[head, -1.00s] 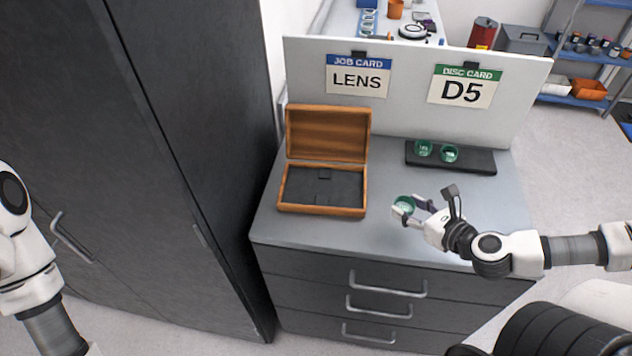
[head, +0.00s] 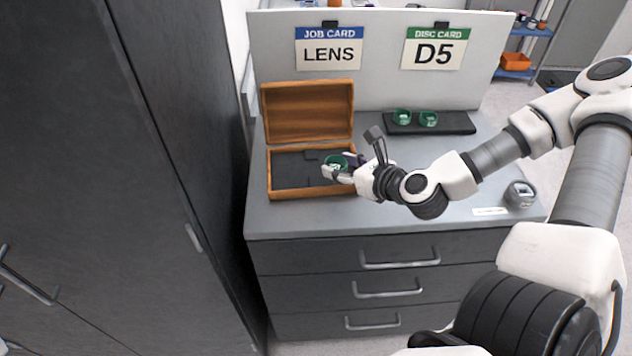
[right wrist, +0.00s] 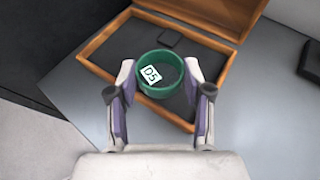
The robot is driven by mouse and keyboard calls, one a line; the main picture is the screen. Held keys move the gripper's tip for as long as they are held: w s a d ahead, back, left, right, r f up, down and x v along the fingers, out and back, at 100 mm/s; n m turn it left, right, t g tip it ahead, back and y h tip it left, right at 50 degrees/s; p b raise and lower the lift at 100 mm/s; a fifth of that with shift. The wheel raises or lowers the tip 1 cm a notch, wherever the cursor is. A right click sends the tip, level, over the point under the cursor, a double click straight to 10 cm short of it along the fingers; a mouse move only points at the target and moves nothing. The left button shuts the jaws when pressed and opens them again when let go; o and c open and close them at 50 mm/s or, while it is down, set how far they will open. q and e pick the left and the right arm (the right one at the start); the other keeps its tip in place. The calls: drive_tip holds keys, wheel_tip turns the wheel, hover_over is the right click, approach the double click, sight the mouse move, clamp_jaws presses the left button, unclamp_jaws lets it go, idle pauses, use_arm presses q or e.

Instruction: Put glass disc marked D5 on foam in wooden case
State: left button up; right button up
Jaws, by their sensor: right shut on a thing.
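My right gripper (head: 341,172) is shut on a green-rimmed glass disc (head: 335,162). In the right wrist view the disc (right wrist: 159,74) sits between the two fingertips (right wrist: 160,88), and its white label reads D5. The gripper holds it over the right part of the open wooden case (head: 313,193); I cannot tell how high above the foam it is. The case's lid is up at the back. Dark foam (head: 290,170) lines the case, with a small darker square patch near the back. The foam right under the disc is hidden. My left gripper is not in view.
Two other green-rimmed discs (head: 402,117) (head: 428,119) sit on a black pad (head: 460,123) at the back right. A white panel (head: 385,75) with two cards stands behind. A small grey round object (head: 519,194) is at the bench's right. A dark cabinet (head: 170,150) borders the left.

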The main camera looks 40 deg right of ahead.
sight(318, 172)
drive_tip(key=shift+w+a+f+b, duration=0.15)
drive_tip(key=shift+w+f+b, duration=0.3)
drive_tip(key=shift+w+b, duration=0.2)
drive_tip(key=w, duration=0.2)
drive_tip(key=w+a, duration=0.1)
drive_tip(key=w, duration=0.1)
drive_tip(key=shift+w+a+r+b, duration=0.1)
drive_tip(key=shift+w+r+b, duration=0.05)
drive_tip(key=shift+w+b, duration=0.2)
drive_tip(key=shift+w+a+f, duration=0.15)
drive_tip(key=shift+w+f, duration=0.05)
drive_tip(key=shift+w, duration=0.05)
wheel_tip(318, 172, down, 2)
drive_tip(key=shift+s+f, duration=0.1)
drive_tip(key=shift+f, duration=0.1)
drive_tip(key=shift+f+p, duration=0.3)
drive_tip(key=shift+f, duration=0.05)
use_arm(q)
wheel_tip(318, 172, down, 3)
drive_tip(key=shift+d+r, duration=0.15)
use_arm(e)
drive_tip(key=shift+f+b, duration=0.15)
drive_tip(key=shift+b, duration=0.2)
drive_tip(key=o, duration=1.1)
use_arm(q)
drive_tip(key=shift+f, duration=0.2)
use_arm(e)
drive_tip(key=shift+o, duration=0.2)
